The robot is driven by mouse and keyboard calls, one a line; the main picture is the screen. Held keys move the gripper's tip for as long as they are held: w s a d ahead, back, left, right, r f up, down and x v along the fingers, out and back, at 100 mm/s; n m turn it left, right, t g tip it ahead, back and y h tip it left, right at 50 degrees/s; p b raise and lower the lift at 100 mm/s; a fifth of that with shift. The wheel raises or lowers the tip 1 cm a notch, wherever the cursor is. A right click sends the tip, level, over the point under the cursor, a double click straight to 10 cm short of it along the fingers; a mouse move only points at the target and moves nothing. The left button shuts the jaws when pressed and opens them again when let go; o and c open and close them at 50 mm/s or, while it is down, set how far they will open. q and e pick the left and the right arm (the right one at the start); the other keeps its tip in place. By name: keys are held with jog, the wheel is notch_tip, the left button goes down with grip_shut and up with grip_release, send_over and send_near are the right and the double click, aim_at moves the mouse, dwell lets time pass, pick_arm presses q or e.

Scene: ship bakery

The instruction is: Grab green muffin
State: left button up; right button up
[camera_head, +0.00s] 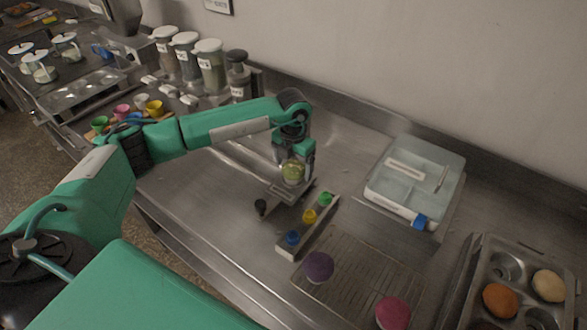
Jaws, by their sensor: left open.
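My right gripper is not in view.
A strip with green, yellow and blue buttons (283,250) lies in front. A wire rack (352,268) holds purple and red muffins. A muffin tin (523,257) is at right, a lidded pale container (420,165) behind. Jars (209,67) stand at back left.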

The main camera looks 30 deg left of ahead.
pick_arm(q)
jog(key=shift+w+f, duration=0.1)
jog(key=shift+f, duration=1.1)
jog(key=c, duration=0.7)
jog(key=shift+r, duration=0.1)
